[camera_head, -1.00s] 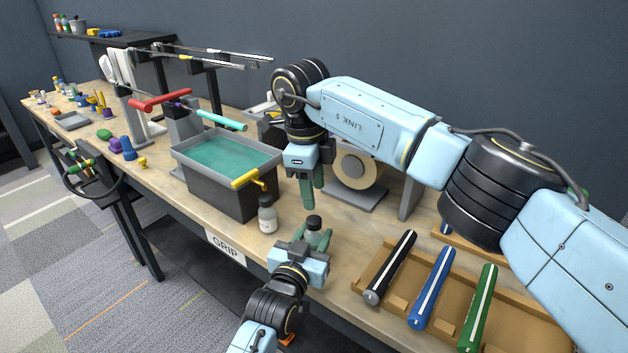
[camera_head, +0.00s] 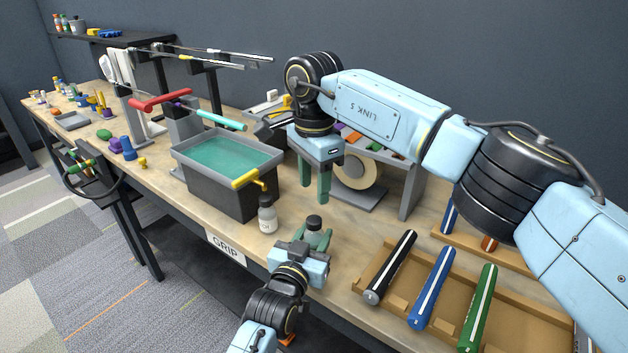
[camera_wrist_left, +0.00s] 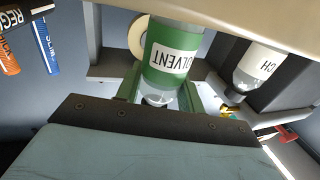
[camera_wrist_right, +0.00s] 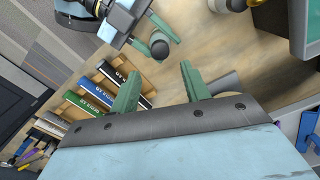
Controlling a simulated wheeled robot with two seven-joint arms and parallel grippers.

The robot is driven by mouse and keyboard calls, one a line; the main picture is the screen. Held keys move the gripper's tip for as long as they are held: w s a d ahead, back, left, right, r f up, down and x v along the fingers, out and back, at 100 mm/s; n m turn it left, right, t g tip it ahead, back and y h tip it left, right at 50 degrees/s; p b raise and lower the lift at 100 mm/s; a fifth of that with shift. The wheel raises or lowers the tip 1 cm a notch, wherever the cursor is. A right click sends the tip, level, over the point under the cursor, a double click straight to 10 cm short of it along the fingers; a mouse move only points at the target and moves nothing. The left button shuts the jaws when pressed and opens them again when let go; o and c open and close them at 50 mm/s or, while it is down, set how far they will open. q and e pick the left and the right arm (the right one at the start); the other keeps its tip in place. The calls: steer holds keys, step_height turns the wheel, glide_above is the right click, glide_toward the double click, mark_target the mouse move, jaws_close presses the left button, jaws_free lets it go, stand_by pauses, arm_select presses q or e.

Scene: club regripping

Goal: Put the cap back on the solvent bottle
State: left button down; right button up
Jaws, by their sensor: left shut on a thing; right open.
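The solvent bottle (camera_wrist_left: 172,58), with a green band and a white SOLVENT label, is held between the fingers of my left gripper (camera_head: 314,243) near the bench's front edge. A dark cap (camera_head: 314,222) sits on top of the bottle in the head view. The cap also shows from above in the right wrist view (camera_wrist_right: 160,47). I cannot tell how tightly it is seated. My right gripper (camera_head: 315,197) is open and empty, with its fingers pointing down above and behind the cap, apart from it.
Another capped bottle (camera_head: 267,215) stands left of the solvent bottle. A grey tray of green liquid (camera_head: 222,165) is behind it, with a tape roll (camera_head: 357,170) on a stand to the right. A wooden rack (camera_head: 375,258) with several grips fills the bench's right front.

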mark_target(314, 219)
step_height(314, 219, down, 8)
steer(key=shift+f, duration=0.1)
stand_by(0.4)
jaws_close()
steer(key=m, duration=0.6)
steer(key=shift+m, duration=0.3)
steer(key=m, duration=1)
steer(key=shift+m, duration=0.4)
steer(key=m, duration=0.7)
steer(key=shift+o, duration=0.3)
jaws_free()
